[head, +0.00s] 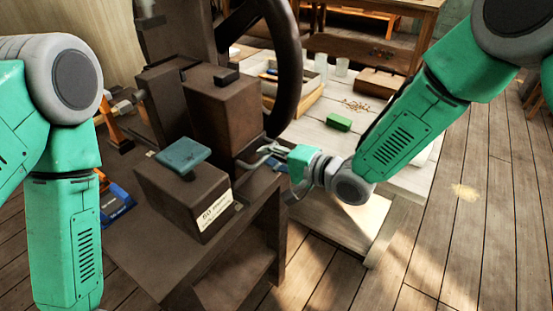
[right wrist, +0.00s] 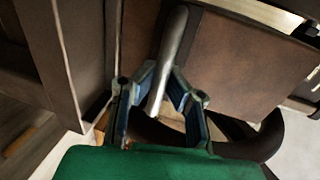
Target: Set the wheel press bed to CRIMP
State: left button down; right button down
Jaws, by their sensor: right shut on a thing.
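The wheel press (head: 222,112) is a dark brown machine left of centre in the head view, with a large dark handwheel (head: 290,70) on its right side. In front stands a brown box with a teal plate (head: 182,155) on top and a white label (head: 217,208), too small to read surely. My right gripper (head: 258,158) is at the press's lower right side, below the handwheel. In the right wrist view its fingers (right wrist: 160,88) are shut on a grey metal lever (right wrist: 170,55) against the brown body. No CRIMP mark is readable.
A pale table (head: 400,180) behind and right holds a green block (head: 339,122), clear cups (head: 342,67) and a wooden tray (head: 300,100). A blue item (head: 117,203) lies left of the labelled box. The wooden floor at right is clear.

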aim_at(249, 150)
jog(key=x, duration=0.5)
jog(key=shift+s+a+r, duration=0.2)
jog(key=shift+a+r, duration=0.05)
jog(key=c, duration=1.6)
grip_release()
jog(key=shift+o, duration=0.2)
jog(key=shift+w+a, duration=0.15)
jog(key=shift+a, duration=0.05)
jog(key=shift+r, duration=0.1)
jog(key=v, duration=1.2)
jog(key=shift+w, duration=0.1)
